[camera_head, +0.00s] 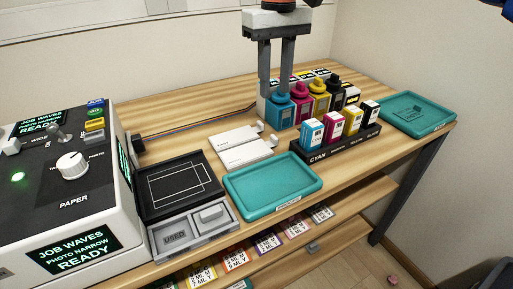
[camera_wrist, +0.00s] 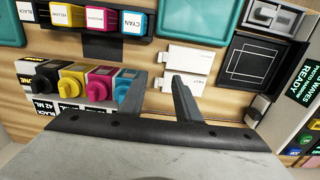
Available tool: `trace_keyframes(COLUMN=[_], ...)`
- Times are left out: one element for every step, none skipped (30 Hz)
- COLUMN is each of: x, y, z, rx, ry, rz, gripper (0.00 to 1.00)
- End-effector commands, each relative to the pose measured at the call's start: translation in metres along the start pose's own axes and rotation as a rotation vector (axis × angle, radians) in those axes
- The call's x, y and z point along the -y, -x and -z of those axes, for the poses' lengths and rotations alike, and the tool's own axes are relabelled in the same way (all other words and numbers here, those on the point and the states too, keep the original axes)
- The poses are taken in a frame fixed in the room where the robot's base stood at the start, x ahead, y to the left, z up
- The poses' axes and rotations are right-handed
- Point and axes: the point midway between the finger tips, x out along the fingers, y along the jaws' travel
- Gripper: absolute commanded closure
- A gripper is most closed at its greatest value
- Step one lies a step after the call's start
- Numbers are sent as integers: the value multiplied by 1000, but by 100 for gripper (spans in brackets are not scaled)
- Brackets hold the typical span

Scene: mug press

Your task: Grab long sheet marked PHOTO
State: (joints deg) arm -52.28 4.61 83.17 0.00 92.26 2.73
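Two white flat sheets or slabs lie side by side on the wooden table, the rear one (camera_head: 232,137) and the front one (camera_head: 247,153). They also show in the wrist view as the upper white sheet (camera_wrist: 190,57) and the lower white sheet (camera_wrist: 187,85). Their small print is too small to read, so I cannot tell which is marked PHOTO. My gripper (camera_head: 275,85) points down beyond the sheets, by the ink bottles. In the wrist view its fingers (camera_wrist: 160,82) are apart with nothing between them.
Cyan, magenta, yellow and black bottles (camera_head: 301,92) stand right of the sheets, with a cartridge rack (camera_head: 335,150) in front. A teal tray (camera_head: 240,208), a black plate (camera_head: 165,205) and the control machine (camera_head: 60,190) are nearby. Another teal tray (camera_head: 400,125) is at right.

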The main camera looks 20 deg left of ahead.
Motion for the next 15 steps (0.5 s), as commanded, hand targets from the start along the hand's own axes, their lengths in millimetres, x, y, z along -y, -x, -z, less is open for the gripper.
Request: trace_keyframes(x=[0, 0, 0, 0, 0, 0, 0, 0, 0, 0, 0, 0, 0, 0, 0], y=[-9, -14, -22, -27, -32, -40, -44, -50, -56, -60, -64, -68, -70, -73, -75], z=[-1, -1, -1, -1, -1, -1, -1, -1, -1, -1, -1, -1, -1, -1, -1], rx=[2, 2, 2, 2, 2, 2, 2, 2, 1, 1, 2, 1, 0, 0, 0], ry=[0, 0, 0, 0, 0, 0, -1, -1, -1, -1, -1, -1, -1, -1, -1], rz=[0, 0, 0, 0, 0, 0, 0, 0, 0, 0, 0, 0, 0, 0, 0], gripper=[70, 70, 70, 70, 70, 70, 70, 70, 70, 70, 70, 70, 70, 70, 70])
